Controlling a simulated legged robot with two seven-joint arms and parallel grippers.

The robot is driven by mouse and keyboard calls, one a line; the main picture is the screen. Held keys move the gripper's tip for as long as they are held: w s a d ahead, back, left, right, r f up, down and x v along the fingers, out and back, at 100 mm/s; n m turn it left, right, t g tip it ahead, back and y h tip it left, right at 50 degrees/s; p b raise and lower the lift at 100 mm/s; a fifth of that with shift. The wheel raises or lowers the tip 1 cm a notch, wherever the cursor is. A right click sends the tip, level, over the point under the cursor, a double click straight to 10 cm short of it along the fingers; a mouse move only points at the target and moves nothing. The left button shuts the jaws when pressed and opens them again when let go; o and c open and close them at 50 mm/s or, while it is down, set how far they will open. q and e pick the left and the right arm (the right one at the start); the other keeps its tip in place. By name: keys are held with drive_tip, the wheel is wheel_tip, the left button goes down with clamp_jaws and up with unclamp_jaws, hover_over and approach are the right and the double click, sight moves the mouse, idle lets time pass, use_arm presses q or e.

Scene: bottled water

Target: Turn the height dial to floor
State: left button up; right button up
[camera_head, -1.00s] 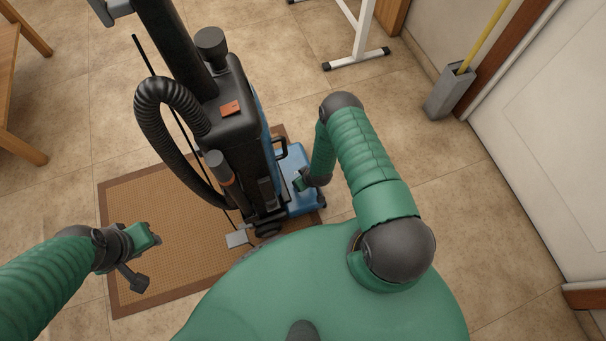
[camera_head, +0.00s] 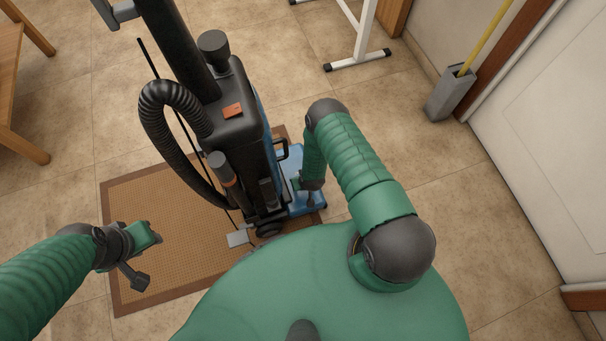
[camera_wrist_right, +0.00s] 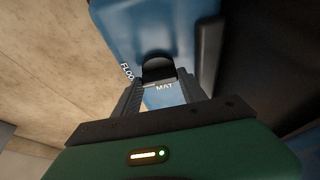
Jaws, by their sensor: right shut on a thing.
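A blue and black upright vacuum cleaner (camera_head: 232,120) stands on a brown mat. Its height dial is a black knob (camera_wrist_right: 159,69) on the blue base (camera_wrist_right: 125,30) in the right wrist view, with white "FLOO" lettering to its left and "MAT" just below it. My right gripper (camera_wrist_right: 160,82) is shut on the dial, with one dark finger on each side. In the head view my right gripper (camera_head: 298,184) is at the right side of the blue base, partly hidden by its wrist. My left gripper (camera_head: 157,238) hangs over the mat, away from the vacuum; its finger gap is unclear.
The mat (camera_head: 165,215) lies on a tiled floor. The vacuum's black hose (camera_head: 152,110) curves out on its left. A grey holder (camera_head: 450,95) with a yellow pole and a white door (camera_head: 560,120) are at right. Open floor lies right of my right arm.

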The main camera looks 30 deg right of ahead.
drive_tip(key=o, duration=1)
drive_tip(key=shift+w+r, duration=0.1)
drive_tip(key=shift+w, duration=0.15)
drive_tip(key=o, duration=0.4)
drive_tip(key=shift+s, duration=0.15)
drive_tip(key=shift+c, duration=0.2)
drive_tip(key=p+v, duration=0.8)
drive_tip(key=v, duration=0.8)
drive_tip(key=shift+s+r, duration=0.25)
